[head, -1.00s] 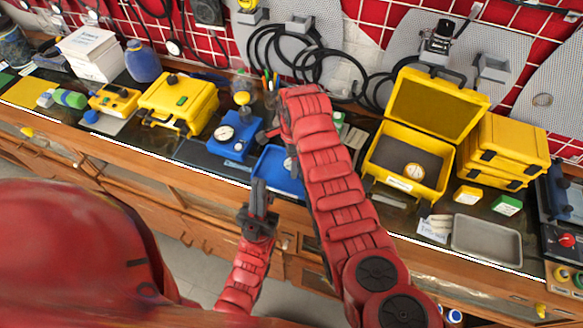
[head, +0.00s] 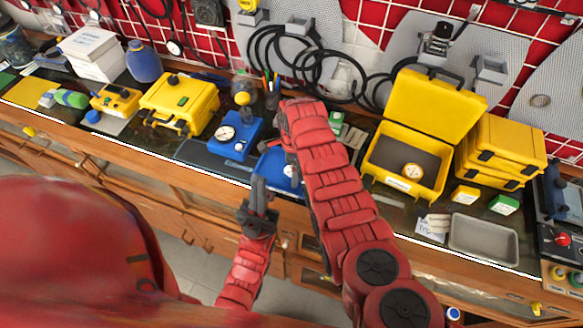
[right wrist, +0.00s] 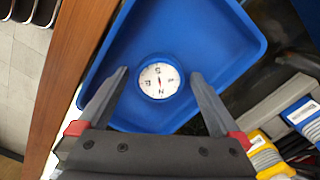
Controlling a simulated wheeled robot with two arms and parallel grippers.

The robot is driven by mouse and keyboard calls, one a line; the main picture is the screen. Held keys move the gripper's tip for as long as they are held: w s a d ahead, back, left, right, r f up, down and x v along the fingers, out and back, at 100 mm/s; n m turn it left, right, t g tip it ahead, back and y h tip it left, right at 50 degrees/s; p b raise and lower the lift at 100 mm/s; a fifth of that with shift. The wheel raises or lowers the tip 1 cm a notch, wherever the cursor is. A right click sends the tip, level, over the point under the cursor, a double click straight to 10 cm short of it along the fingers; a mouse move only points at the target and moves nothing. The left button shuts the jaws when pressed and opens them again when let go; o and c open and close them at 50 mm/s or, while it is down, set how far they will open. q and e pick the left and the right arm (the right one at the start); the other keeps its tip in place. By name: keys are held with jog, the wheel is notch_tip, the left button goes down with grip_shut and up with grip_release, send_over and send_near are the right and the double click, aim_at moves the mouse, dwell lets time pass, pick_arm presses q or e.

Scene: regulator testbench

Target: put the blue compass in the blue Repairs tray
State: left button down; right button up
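The blue compass (right wrist: 159,80), a round white dial with a blue rim, lies face up on the floor of the blue tray (right wrist: 205,25) in the right wrist view. In the head view the tray (head: 270,165) is at the bench's front edge, partly hidden by my arms. My right gripper (right wrist: 158,80) is open above the tray, its fingers apart on either side of the compass with gaps between. My left gripper (head: 258,195) is in front of the tray, fingers pointing up; its finger gap is unclear.
A blue box with a dial (head: 235,137) stands left of the tray. An open yellow case (head: 437,110) holds another round gauge (head: 413,171). A grey metal tray (head: 484,240) is at the right. Yellow cases and pens stand around; the bench's front edge is close.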

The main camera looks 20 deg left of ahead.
jog(key=shift+r, duration=0.25)
notch_tip(320, 180, up, 8)
jog(key=b, duration=0.2)
jog(key=shift+w+d+r+b, duration=0.1)
jog(key=shift+w+r+b, duration=0.05)
jog(key=shift+b, duration=0.2)
notch_tip(320, 180, up, 4)
jog(key=shift+d+f+p, duration=0.1)
jog(key=shift+f+p, duration=0.1)
jog(key=shift+p, duration=1.05)
